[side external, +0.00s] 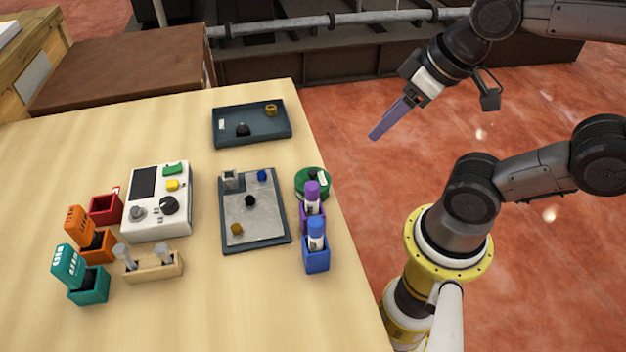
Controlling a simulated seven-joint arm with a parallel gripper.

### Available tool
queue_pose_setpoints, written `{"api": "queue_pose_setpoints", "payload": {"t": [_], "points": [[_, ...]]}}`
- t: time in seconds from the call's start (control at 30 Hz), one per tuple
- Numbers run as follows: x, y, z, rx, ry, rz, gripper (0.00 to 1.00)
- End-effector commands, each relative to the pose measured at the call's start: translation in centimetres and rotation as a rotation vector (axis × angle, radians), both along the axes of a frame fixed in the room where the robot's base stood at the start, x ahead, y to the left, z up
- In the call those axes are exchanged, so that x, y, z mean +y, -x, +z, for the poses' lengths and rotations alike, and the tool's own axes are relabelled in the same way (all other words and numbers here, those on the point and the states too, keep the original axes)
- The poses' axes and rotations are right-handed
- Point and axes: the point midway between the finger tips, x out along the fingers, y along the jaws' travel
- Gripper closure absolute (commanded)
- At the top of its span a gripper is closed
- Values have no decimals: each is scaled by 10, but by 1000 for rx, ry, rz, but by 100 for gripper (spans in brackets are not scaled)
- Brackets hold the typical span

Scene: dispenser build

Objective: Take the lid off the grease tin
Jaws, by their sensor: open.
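A round green tin (304,181), which looks like the grease tin, stands near the right edge of the table, with a pale mark or knob on top. Its lid cannot be told apart from its body at this size, and its lower front is partly hidden by a purple-capped bottle. My gripper (379,130) has purple fingers pointing down and to the left. It is open and empty, up and to the right of the tin, clear of the table and touching nothing.
Purple (312,195) and blue (316,262) holders with capped bottles stand in front of the tin. A dark-rimmed plate (256,245) with small parts is to its left, a dark tray (222,137) behind. A white device (150,222) and several holders are farther left. The front table is clear.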

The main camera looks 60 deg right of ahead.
Motion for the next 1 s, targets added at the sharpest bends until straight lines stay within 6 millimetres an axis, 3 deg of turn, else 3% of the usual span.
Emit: {"api": "queue_pose_setpoints", "payload": {"t": [0.23,0.47,0.67,0.83,1.0], "points": [[1,4,-1,23,-77,-141,44],[9,-1,24,103,-320,-590,44],[22,-22,49,235,-496,-1015,44],[39,-53,65,369,-568,-1369,44],[56,-87,66,468,-543,-1518,44]]}}
